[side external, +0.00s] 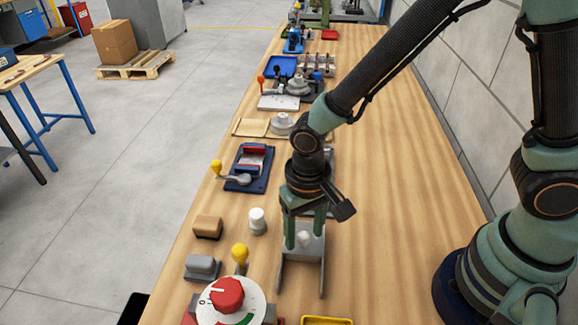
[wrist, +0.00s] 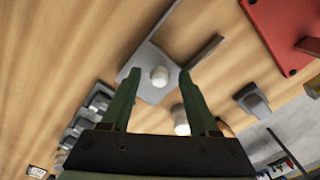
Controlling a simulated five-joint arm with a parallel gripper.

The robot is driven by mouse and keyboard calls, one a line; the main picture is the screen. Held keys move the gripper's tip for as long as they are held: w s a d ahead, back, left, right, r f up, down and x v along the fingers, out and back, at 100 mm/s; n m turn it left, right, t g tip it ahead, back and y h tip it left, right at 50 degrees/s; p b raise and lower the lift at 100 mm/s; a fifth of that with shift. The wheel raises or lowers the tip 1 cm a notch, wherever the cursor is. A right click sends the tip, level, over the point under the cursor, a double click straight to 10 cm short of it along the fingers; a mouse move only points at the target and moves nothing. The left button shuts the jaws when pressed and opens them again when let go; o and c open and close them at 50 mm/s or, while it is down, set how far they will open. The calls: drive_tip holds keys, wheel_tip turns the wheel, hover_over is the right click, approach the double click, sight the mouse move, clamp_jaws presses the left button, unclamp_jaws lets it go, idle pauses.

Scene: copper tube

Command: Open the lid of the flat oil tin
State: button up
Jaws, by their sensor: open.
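A flat grey plate (side external: 313,256) with two long thin rails and a white knob (side external: 304,238) lies on the bench below my gripper (side external: 305,234). I cannot tell for sure that this is the flat oil tin; no other thing shows clearly as one. In the wrist view the grey plate (wrist: 150,60) lies ahead of my gripper (wrist: 159,75), with the white knob (wrist: 160,77) appearing between the two fingertips. My gripper is open, pointing down and empty. Whether the fingers reach down beside the knob cannot be told. The side view partly hides the plate's far end behind my gripper.
A white cylinder (side external: 257,221), tan block (side external: 208,226) and grey block (side external: 202,267) stand left of the plate. A dial with a red knob (side external: 227,294) is in front. A blue-based lever fixture (side external: 250,168) stands behind. Bench to the plate's right is clear.

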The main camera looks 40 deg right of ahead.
clamp_jaws()
idle(1.5)
